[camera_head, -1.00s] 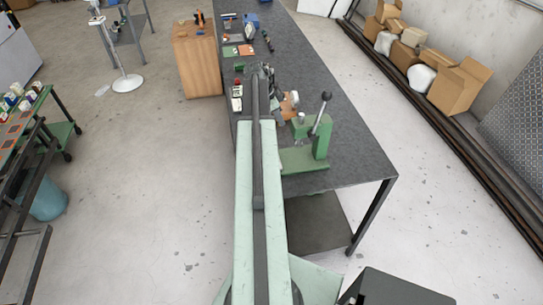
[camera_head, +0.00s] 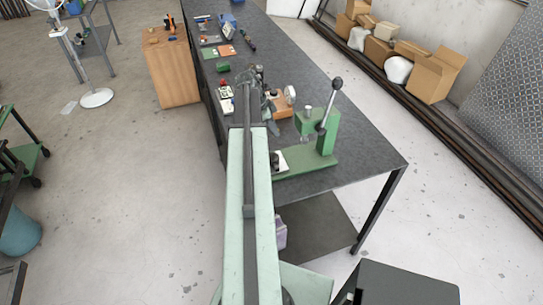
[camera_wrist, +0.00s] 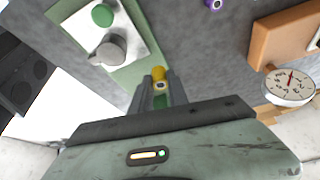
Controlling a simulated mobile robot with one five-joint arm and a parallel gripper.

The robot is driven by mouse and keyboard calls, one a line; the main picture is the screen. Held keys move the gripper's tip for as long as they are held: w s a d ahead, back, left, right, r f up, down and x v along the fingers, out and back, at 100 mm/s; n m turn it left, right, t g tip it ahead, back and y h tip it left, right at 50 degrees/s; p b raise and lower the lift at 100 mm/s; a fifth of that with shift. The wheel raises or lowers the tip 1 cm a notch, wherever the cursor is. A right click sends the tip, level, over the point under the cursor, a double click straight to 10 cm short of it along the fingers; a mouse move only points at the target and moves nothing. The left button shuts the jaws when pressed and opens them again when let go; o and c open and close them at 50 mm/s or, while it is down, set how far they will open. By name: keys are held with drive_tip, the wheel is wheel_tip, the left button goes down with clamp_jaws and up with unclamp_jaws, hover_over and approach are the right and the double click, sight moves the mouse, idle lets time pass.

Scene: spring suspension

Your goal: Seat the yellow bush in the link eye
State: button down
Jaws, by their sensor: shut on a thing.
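The yellow bush (camera_wrist: 158,73) is a small ring with a dark bore. It sits between the fingertips of my gripper (camera_wrist: 157,86), which is shut on it, in the wrist view. A grey round part (camera_wrist: 110,48) and a green round part (camera_wrist: 103,14) stand on a white plate (camera_wrist: 82,22) on the green press base (camera_wrist: 148,38), up and left of the bush. I cannot tell which part is the link eye. The bush is apart from these parts in the picture. In the head view my arm hides most of the gripper, and the bush cannot be made out.
The green lever press (camera_head: 325,135) stands on the dark bench (camera_head: 350,160), right of my arm. A dial gauge (camera_wrist: 290,85) and an orange-brown block (camera_wrist: 285,35) are at the right in the wrist view. A purple ring (camera_wrist: 214,4) lies at the top.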

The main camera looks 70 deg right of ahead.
hover_over(271, 155)
drive_tip(key=shift+s+a+f, duration=0.3)
drive_tip(key=shift+f, duration=0.05)
drive_tip(key=f+b, duration=0.2)
drive_tip(key=b, duration=0.1)
drive_tip(key=f+b, duration=0.1)
drive_tip(key=f, duration=0.1)
drive_tip(key=shift+a, duration=0.25)
drive_tip(key=shift+r, duration=0.25)
drive_tip(key=shift+f+b, duration=0.3)
drive_tip(key=shift+s+a+f+b, duration=0.1)
drive_tip(key=shift+a+f+b, duration=0.25)
drive_tip(key=shift+b, duration=0.1)
drive_tip(key=c, duration=1.3)
unclamp_jaws()
drive_tip(key=shift+a, duration=0.15)
drive_tip(key=shift+r+p, duration=0.55)
drive_tip(key=shift+p, duration=0.05)
drive_tip(key=p+v, duration=0.3)
drive_tip(key=v, duration=0.1)
drive_tip(key=p+v, duration=0.4)
drive_tip(key=d+p+v, duration=0.1)
drive_tip(key=p+v, duration=0.3)
drive_tip(key=shift+r, duration=0.1)
